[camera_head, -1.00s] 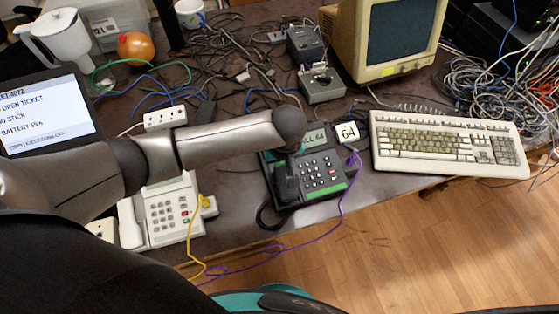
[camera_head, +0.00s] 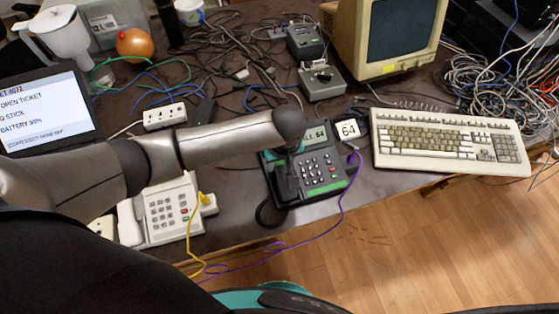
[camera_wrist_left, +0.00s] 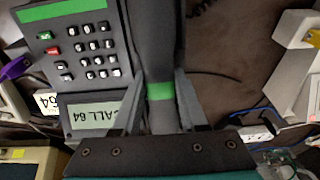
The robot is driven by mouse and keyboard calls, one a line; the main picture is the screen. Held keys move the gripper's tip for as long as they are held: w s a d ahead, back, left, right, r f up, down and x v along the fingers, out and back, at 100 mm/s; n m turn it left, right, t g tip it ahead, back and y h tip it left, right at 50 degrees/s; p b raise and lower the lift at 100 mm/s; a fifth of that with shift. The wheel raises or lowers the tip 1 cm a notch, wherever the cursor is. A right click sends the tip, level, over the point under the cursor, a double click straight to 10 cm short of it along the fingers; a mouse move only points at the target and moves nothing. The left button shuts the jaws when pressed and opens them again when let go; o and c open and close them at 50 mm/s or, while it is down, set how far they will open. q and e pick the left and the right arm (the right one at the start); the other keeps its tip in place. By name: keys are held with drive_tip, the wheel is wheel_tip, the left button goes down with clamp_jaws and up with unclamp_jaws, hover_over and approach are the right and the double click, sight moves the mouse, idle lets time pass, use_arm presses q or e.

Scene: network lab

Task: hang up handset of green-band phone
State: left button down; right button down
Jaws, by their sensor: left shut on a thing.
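The green-band phone (camera_head: 322,173) is a dark desk phone with a green strip along its front edge and a lit display. Its dark handset (camera_head: 285,184) lies lengthwise along the phone's left side. In the left wrist view the handset (camera_wrist_left: 160,92) shows a green band between the fingers. My left gripper (camera_wrist_left: 159,108) is shut on the handset at that band. In the head view my arm hides most of this gripper. I cannot tell whether the handset rests in its cradle or is just above it. My right gripper is not in view.
A white phone (camera_head: 168,212) stands left of the dark phone, below my forearm. A keyboard (camera_head: 447,142) lies to the right, and a white card marked 64 (camera_head: 348,130) is beside the phone. A purple cable (camera_head: 341,210) runs over the table's front edge. Tangled cables lie behind.

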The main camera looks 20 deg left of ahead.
use_arm(q)
drive_tip(key=shift+w+f, duration=0.1)
drive_tip(key=shift+f, duration=0.15)
drive_tip(key=shift+c, duration=1.8)
unclamp_jaws()
drive_tip(key=shift+r, duration=0.15)
drive_tip(key=shift+r, duration=0.3)
drive_tip(key=p+v, duration=0.4)
drive_tip(key=v, duration=1)
drive_tip(key=shift+r, duration=0.2)
